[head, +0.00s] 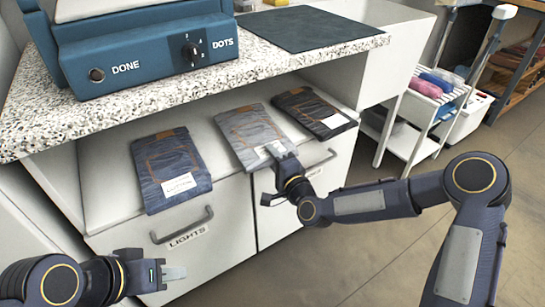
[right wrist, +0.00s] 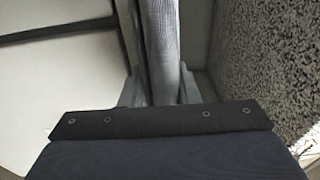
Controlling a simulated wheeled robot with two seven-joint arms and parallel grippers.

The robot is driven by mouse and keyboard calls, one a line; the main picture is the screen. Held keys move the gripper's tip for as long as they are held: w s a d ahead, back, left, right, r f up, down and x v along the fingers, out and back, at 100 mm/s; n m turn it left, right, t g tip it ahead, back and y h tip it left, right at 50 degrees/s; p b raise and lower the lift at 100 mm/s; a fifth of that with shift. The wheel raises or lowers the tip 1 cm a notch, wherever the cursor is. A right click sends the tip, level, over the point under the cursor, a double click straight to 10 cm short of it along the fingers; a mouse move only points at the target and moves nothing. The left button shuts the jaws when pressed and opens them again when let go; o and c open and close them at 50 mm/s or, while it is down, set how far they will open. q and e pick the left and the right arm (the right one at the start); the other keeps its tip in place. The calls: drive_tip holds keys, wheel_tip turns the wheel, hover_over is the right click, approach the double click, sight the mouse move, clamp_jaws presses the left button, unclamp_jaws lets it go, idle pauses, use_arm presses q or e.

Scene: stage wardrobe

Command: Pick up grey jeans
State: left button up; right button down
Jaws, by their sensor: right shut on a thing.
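The grey jeans (head: 246,124) lie folded on the white ledge below the speckled counter, between two other folded pairs. A pale label shows at their front edge, partly hidden by my right gripper (head: 279,149). My right gripper is shut on the front edge of the grey jeans. In the right wrist view, the grey fabric (right wrist: 160,45) runs between its two fingers. My left gripper (head: 174,272) is empty, low in front of the drawers at the lower left; its finger gap cannot be made out.
Dark blue jeans (head: 166,160) lie left of the grey pair, black jeans (head: 312,108) right. The speckled counter (head: 240,72) overhangs behind, bearing a blue DONE/DOTS machine (head: 150,50) and dark mat (head: 305,27). Drawer handles (head: 182,226) project in front. A white cart (head: 415,110) stands right; floor is open.

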drive_tip(key=shift+r, duration=0.2)
drive_tip(key=shift+r+p, duration=0.3)
drive_tip(key=shift+r, duration=0.25)
drive_tip(key=shift+s+d, duration=0.1)
idle(0.4)
drive_tip(key=p+v, duration=1)
drive_tip(key=v, duration=1.9)
drive_tip(key=shift+s+d+p, duration=0.25)
drive_tip(key=shift+d+p, duration=0.05)
idle(0.5)
drive_tip(key=shift+f, duration=0.15)
